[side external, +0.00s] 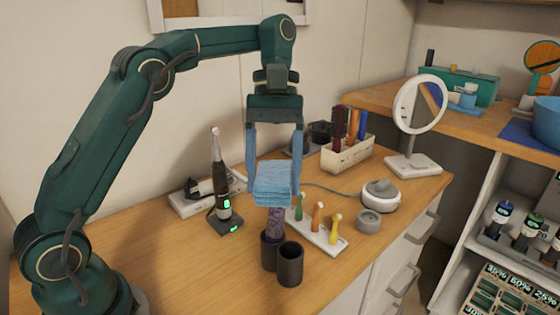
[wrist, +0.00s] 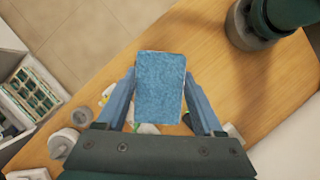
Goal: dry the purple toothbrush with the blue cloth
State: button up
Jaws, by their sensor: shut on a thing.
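My gripper (side external: 274,183) points down, with its two fingers shut on a folded blue cloth (side external: 274,190). In the wrist view the cloth (wrist: 160,85) fills the gap between the fingertips. The purple toothbrush (side external: 275,224) stands upright in a dark cup (side external: 269,253), just below the cloth. Its upper part is hidden by the cloth, so I cannot tell whether the two touch. The toothbrush is hidden in the wrist view.
A second dark cup (side external: 290,266) stands beside the first. A white holder (side external: 322,241) with green, orange and yellow brushes is close on the right. A black electric toothbrush (side external: 220,180) stands on the left. The front left of the wooden counter (side external: 170,265) is clear.

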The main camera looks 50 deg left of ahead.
jog(key=shift+a+r, duration=0.15)
jog(key=shift+a, duration=0.85)
jog(key=shift+d+f, duration=0.25)
jog(key=shift+d, duration=0.95)
